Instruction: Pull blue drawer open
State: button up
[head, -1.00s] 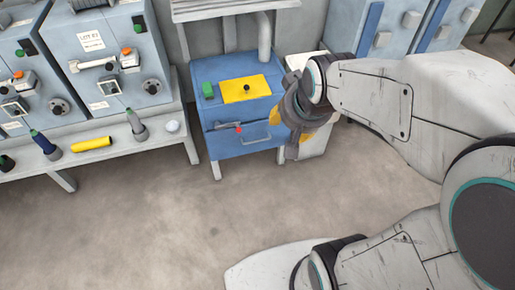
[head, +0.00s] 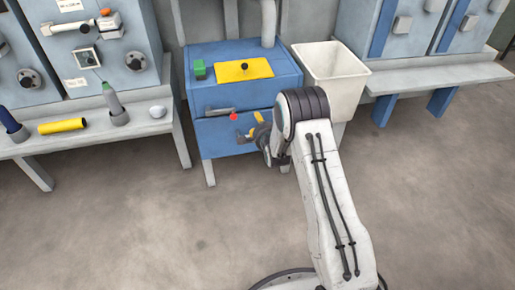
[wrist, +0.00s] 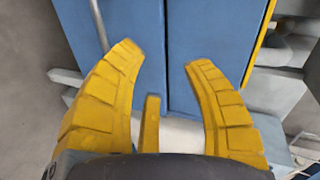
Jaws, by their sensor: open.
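The blue drawer front (head: 217,140) is on the front of a blue cabinet, below a dark horizontal seam. It looks closed. A grey handle (head: 220,111) with a red knob (head: 234,117) shows on the cabinet front. My gripper (head: 251,127) is in front of the right part of the drawer front and hides some of it. In the wrist view, my gripper's yellow fingers (wrist: 163,58) are spread apart, with nothing between them, facing blue panels (wrist: 200,30) with a dark seam. A thin grey bar (wrist: 98,24) lies beyond the left finger, outside the jaws.
A bench (head: 95,138) with a yellow cylinder (head: 62,126) stands left. The floor (head: 130,230) in front is clear.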

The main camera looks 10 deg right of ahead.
notch_tip(320, 180, down, 11)
jog(key=m+t+b, duration=0.2)
jog(key=b, duration=0.2)
jog(key=shift+w+d+f+b, duration=0.1)
jog(key=shift+w+f+b, duration=0.35)
jog(key=shift+w, duration=0.8)
jog(key=shift+w+f+b, duration=0.1)
jog(key=shift+w+b, duration=0.5)
jog(key=shift+w, duration=0.65)
jog(key=shift+w+d+f+b, duration=0.1)
jog(key=shift+w+f+b, duration=0.35)
jog(key=shift+w, duration=0.8)
jog(key=shift+r, duration=0.15)
jog(key=shift+c, duration=0.3)
grip_shut()
